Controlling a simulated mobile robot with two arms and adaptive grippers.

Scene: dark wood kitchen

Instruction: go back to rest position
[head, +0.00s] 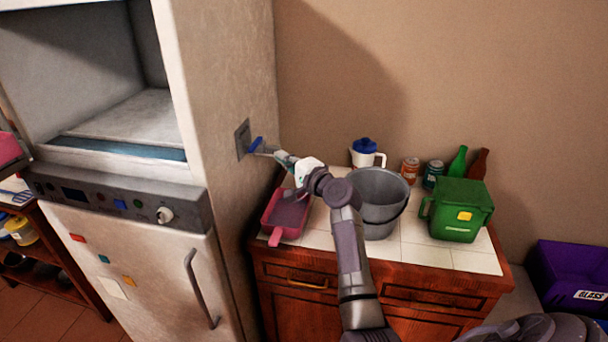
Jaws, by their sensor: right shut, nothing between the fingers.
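My right arm reaches up from the bottom of the head view over the tiled counter. My right gripper (270,151) is shut and empty, at the side wall of the tall fridge-like cabinet (232,60). Its tips are close to a blue lever (255,144) on a small grey wall plate (242,140). I cannot tell whether they touch it. My left gripper is not in view.
A pink dustpan-like tray (276,238), a grey bucket (382,228), a lidded jug (366,154), cans, bottles and a green bin (456,212) stand on the counter (424,255), close around my arm. A purple crate (570,275) is at right.

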